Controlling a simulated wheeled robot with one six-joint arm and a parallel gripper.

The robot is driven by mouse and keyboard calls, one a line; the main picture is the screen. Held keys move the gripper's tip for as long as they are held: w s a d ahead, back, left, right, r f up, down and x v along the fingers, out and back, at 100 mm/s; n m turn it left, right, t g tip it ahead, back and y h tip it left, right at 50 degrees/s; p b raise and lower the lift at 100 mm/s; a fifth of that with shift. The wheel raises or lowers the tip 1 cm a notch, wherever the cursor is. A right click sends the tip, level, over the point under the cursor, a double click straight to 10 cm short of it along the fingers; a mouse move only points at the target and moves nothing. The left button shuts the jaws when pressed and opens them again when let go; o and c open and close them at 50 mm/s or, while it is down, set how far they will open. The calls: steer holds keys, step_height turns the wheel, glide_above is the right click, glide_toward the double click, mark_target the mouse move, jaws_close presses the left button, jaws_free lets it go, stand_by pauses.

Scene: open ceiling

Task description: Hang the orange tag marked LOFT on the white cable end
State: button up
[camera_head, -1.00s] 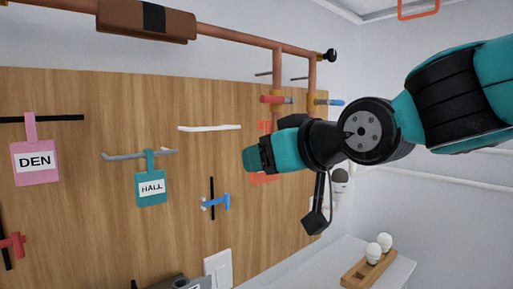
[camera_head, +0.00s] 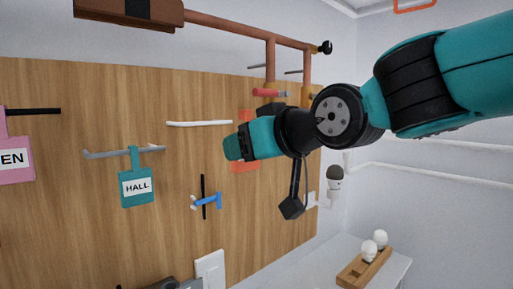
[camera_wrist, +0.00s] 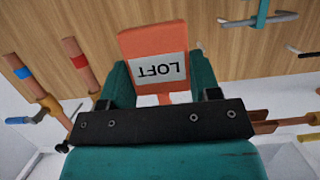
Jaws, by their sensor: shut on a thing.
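The white cable end (camera_head: 200,124) sticks out across the wooden board, above and to the left of my gripper (camera_head: 234,146) in the head view. No tag hangs on it. My gripper is shut on the orange LOFT tag (camera_head: 244,167), which is partly hidden behind the gripper in the head view. In the wrist view, the tag (camera_wrist: 153,42) stands out beyond my gripper (camera_wrist: 163,88), its lettering upside down, its strap end between the teal fingers. The tag and the cable end look apart; their distance in depth is hard to tell.
A teal HALL tag (camera_head: 136,186) hangs on a grey cable (camera_head: 108,153). A pink tag (camera_head: 14,160) hangs near a black cable at the left. A blue clip (camera_head: 208,200) sits below the white cable. Copper pipes (camera_head: 270,62) run above and beyond my gripper.

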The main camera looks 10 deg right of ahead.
steer(key=shift+w+a+p, duration=0.3)
steer(key=shift+w+a, duration=0.8)
steer(key=shift+w, duration=0.5)
steer(key=shift+w+a+p, duration=0.25)
steer(key=shift+w+a, duration=0.8)
steer(key=shift+w, duration=0.5)
steer(key=shift+w+a+p, duration=0.3)
steer(key=shift+w+a, duration=0.8)
steer(key=shift+w, duration=0.5)
steer(key=shift+b, duration=0.4)
steer(key=shift+f+b, duration=0.75)
steer(key=shift+b, duration=0.1)
steer(key=o, duration=1.1)
steer(key=shift+o, duration=0.2)
